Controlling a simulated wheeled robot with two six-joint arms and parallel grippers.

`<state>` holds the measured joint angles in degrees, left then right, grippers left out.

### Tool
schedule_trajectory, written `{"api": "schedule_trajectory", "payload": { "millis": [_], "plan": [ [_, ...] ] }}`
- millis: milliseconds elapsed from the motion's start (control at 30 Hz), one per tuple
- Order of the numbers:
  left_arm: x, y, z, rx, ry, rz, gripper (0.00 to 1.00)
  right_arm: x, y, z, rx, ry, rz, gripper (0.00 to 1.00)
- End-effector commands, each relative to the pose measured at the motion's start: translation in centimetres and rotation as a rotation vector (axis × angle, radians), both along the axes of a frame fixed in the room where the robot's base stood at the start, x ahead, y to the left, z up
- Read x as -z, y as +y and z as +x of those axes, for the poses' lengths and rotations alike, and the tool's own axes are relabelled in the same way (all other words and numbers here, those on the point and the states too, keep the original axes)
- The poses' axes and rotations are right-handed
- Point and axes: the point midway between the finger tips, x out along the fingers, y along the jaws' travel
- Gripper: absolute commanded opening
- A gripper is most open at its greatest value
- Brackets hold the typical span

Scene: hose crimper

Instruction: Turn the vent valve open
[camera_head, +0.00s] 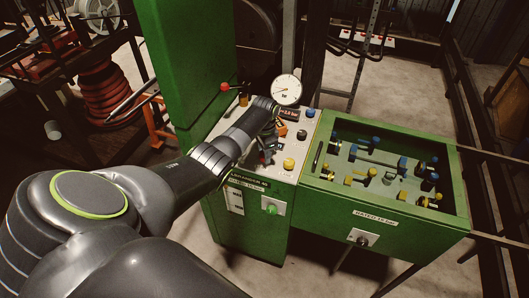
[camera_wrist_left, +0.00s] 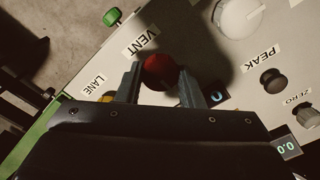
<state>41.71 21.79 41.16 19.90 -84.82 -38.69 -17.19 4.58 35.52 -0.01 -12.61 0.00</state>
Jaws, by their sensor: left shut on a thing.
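The vent valve is a round red knob (camera_wrist_left: 158,70) beside the VENT label (camera_wrist_left: 139,41) on the pale panel in the left wrist view. My left gripper (camera_wrist_left: 160,76) has one finger on each side of the knob and is shut on it. In the head view my left gripper (camera_head: 268,150) reaches down onto the sloped control panel of the green machine, and the red knob is hidden there. My right gripper is not in view.
A round gauge (camera_head: 287,90) stands behind the panel. A red-balled lever (camera_head: 225,87) is at its back left and a yellow button (camera_head: 289,163) at its front right. A grey dial (camera_wrist_left: 237,16) and PEAK button (camera_wrist_left: 272,80) lie near the knob. A green tray (camera_head: 452,205) with fittings adjoins.

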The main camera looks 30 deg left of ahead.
Motion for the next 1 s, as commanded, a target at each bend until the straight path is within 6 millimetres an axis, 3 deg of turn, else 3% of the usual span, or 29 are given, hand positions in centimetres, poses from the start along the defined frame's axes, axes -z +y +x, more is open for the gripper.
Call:
{"api": "schedule_trajectory", "payload": {
  "millis": [467, 500, 667, 1000],
  "plan": [
    [-0.27, 0.0, 0.26, 0.017, -0.008, 0.001, 0.11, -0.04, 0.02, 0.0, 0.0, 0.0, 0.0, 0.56],
    [-0.27, 0.01, 0.27, 0.017, -0.008, 0.001, 0.35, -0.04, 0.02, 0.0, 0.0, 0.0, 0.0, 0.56],
    [-0.19, 0.01, 0.18, 0.016, -0.005, 0.001, 0.56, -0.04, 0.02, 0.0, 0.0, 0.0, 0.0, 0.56],
    [-0.26, 0.0, 0.09, 0.015, -0.003, 0.001, 0.56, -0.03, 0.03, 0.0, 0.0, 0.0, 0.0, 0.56]
  ]
}}
